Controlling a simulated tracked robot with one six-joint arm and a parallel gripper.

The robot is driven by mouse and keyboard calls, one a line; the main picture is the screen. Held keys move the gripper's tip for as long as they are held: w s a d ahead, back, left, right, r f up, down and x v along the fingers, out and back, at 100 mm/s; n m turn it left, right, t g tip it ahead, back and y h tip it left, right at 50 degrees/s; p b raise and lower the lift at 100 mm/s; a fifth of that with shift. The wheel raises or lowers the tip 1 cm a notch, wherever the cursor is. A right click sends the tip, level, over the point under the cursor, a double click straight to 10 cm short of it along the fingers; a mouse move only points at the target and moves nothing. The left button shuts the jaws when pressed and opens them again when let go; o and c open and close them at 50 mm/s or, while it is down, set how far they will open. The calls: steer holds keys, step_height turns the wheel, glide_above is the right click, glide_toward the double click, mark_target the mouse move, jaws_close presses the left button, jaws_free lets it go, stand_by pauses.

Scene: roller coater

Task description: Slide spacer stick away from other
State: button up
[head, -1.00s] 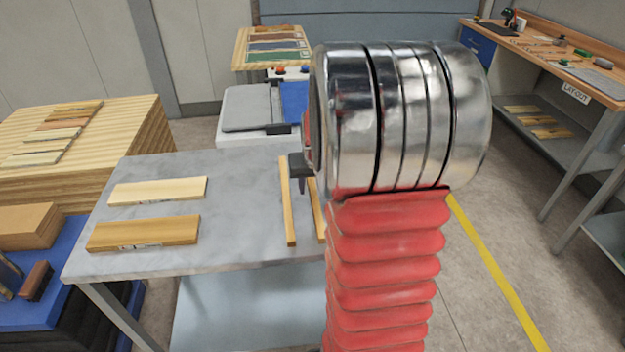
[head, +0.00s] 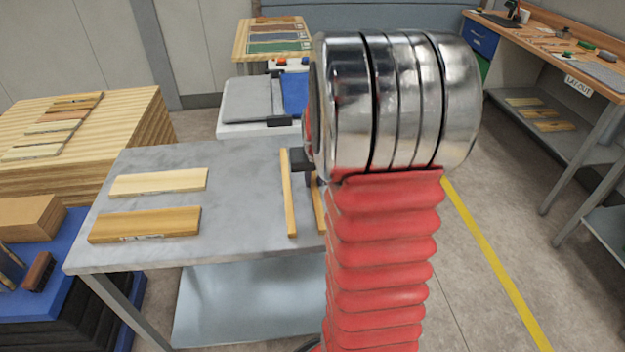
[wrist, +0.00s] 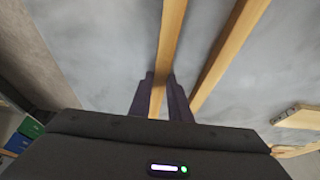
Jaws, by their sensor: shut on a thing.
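Two thin, light wooden spacer sticks lie side by side, apart, on the grey table (head: 240,170). The left stick (head: 289,195) shows almost whole in the head view. The right stick (head: 318,208) is partly hidden there by my arm. My gripper (head: 310,177) is at the right stick's far part, its tips mostly hidden. In the wrist view my gripper (wrist: 160,95) is shut on a stick (wrist: 170,40), with one finger on each side. The other stick (wrist: 228,55) runs to the right of the fingers, with a gap of bare table between.
Two flat boards, one pale (head: 158,182) and one darker (head: 145,223), lie on the table's left part. The table between them and the sticks is clear. A machine with a grey lid (head: 247,100) stands behind the table. A workbench (head: 560,70) is at the right.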

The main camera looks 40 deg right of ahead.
steer(key=shift+s+d, duration=0.1)
steer(key=shift+d, duration=0.05)
jaws_close()
steer(key=shift+s+d, duration=0.65)
steer(key=shift+d, duration=0.35)
steer(key=shift+s+d, duration=0.55)
steer(key=shift+d, duration=0.2)
steer(key=shift+s+d, duration=0.5)
steer(key=shift+d, duration=0.25)
steer(key=o, duration=0.9)
jaws_free()
steer(key=shift+s+a+r, duration=0.1)
steer(key=shift+s+r, duration=0.05)
steer(key=shift+r, duration=0.3)
steer(key=v, duration=1.2)
steer(key=shift+s+r, duration=0.15)
steer(key=shift+r, duration=0.2)
